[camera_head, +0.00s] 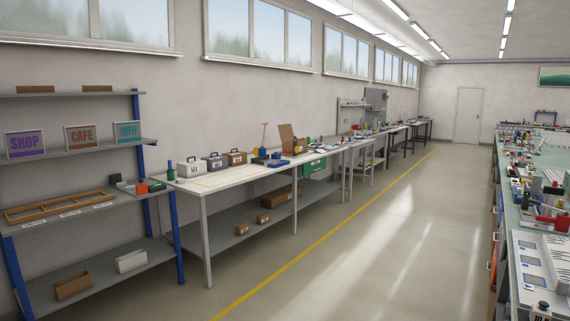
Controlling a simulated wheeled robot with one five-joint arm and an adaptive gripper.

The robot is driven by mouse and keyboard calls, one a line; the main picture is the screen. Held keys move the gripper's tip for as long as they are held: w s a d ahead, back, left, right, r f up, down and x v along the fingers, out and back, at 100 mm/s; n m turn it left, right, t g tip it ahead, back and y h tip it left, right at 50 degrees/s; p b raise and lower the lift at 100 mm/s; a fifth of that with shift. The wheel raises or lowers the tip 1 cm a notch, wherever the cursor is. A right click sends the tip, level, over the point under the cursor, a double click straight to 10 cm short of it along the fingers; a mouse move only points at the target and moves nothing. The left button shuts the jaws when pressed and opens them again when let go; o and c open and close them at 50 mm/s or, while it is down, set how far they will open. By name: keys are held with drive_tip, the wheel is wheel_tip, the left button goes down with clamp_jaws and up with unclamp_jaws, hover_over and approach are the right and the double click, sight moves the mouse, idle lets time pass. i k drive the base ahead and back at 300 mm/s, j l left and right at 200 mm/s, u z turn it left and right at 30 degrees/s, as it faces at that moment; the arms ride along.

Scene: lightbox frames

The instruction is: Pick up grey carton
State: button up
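The grey carton (213,163) stands upright on the long white-topped workbench (225,178) along the left wall. It has a dark top and a small light label on its front. A white carton (188,169) stands just to its left and a brown carton (235,159) just to its right. The row sits near the bench's left end. My gripper is not in view, and no part of my arm can be made out for sure.
A shelf unit with blue posts (178,235) stands left of the bench, holding signs and a wooden frame. Blue items (268,160) lie right of the cartons. A crowded green-topped bench (545,215) runs along the right. The floor (370,240) between is clear, with a yellow line.

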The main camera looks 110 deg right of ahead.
sight(215, 163)
drive_tip(key=z, duration=3.4)
drive_tip(key=i+z, duration=0.1)
drive_tip(key=i, duration=0.35)
drive_tip(key=i+z, duration=0.15)
drive_tip(key=i, duration=1.95)
drive_tip(key=i+u, duration=0.1)
drive_tip(key=i, duration=0.55)
drive_tip(key=i+l+u, duration=0.1)
drive_tip(key=i, duration=0.55)
drive_tip(key=i+l+u, duration=0.1)
drive_tip(key=i+l, duration=0.15)
drive_tip(key=i, duration=0.4)
drive_tip(key=i+l+u, duration=0.15)
drive_tip(key=i+u, duration=0.25)
drive_tip(key=i+l+u, duration=0.6)
drive_tip(key=u, duration=0.15)
drive_tip(key=i+l+u, duration=0.55)
drive_tip(key=l, duration=0.15)
drive_tip(key=l+u, duration=0.1)
drive_tip(key=l, duration=0.25)
drive_tip(key=i+l+u, duration=0.15)
drive_tip(key=l, duration=0.2)
